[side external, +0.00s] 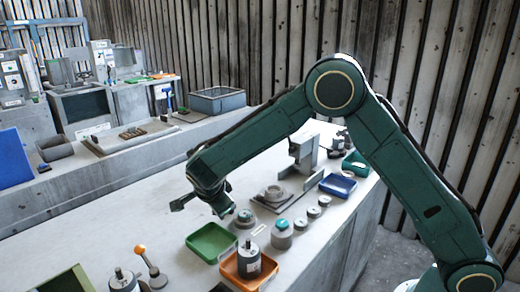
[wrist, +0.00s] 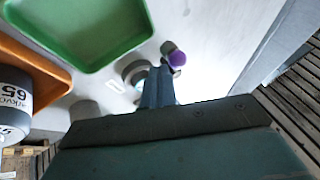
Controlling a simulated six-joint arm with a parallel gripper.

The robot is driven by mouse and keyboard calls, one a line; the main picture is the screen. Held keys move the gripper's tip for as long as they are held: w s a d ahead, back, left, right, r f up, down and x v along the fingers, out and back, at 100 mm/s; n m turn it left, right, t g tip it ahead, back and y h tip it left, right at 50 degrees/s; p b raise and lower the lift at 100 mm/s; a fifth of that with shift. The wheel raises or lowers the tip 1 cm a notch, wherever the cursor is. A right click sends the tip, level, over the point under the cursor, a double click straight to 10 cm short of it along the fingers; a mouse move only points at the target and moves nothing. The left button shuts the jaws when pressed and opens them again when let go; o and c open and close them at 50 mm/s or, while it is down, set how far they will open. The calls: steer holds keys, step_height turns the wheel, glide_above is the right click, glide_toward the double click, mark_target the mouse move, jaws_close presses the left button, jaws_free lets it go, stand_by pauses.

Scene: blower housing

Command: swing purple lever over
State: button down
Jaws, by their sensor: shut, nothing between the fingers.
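The purple knob (wrist: 177,58) of the lever shows in the wrist view, just right of the fingertips. Its shaft and base are mostly hidden behind my gripper, and I cannot tell whether the knob touches the fingers. My gripper (wrist: 158,75) is shut and empty, pointing down towards the bench. In the side external view my gripper (side external: 222,207) hangs above the bench, behind the green tray. I cannot make out the purple lever clearly in that view.
A green tray (side external: 192,240) and an orange tray (side external: 230,268) holding a grey cylinder (side external: 249,260) stand in front of my gripper. An orange-knobbed lever (side external: 150,266) is nearer the camera. Several grey parts and a blue tray (side external: 338,184) lie farther right. The bench left of my gripper is clear.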

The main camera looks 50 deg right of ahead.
steer(key=shift+s+a+r, duration=0.2)
steer(key=shift+s, duration=0.5)
steer(key=shift+s+a+r, duration=0.15)
steer(key=shift+s, duration=0.35)
steer(key=shift+s+a+r, duration=0.1)
steer(key=shift+s+r, duration=0.05)
steer(key=shift+s, duration=0.35)
steer(key=v, duration=0.9)
steer(key=shift+r, duration=0.3)
steer(key=shift+s+d, duration=0.1)
steer(key=shift+s, duration=0.05)
